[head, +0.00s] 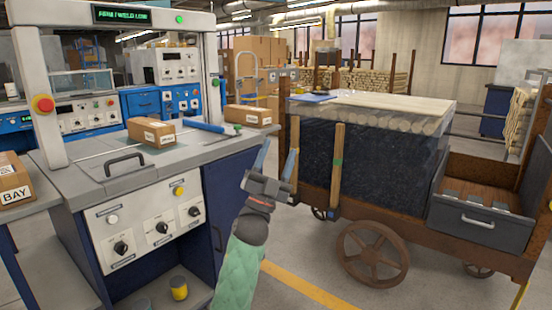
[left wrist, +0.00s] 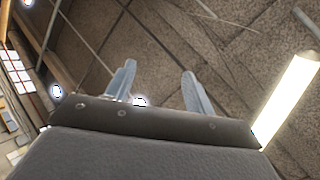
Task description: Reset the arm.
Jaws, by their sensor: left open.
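My left gripper (head: 277,160) is raised in the middle of the head view, between the grey workbench and the wooden cart. Its two blue-grey fingers point up and stand apart. In the left wrist view the fingers (left wrist: 158,85) are also apart, with nothing between them. Behind them that view shows a ceiling-like surface with beams and a bright lamp (left wrist: 288,98). My left forearm has a green padded sleeve and comes up from the bottom of the head view. My right gripper is not in view.
The grey workbench (head: 105,178) stands at left, with cardboard boxes (head: 152,132), a blue-handled tool (head: 200,125) and control knobs.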

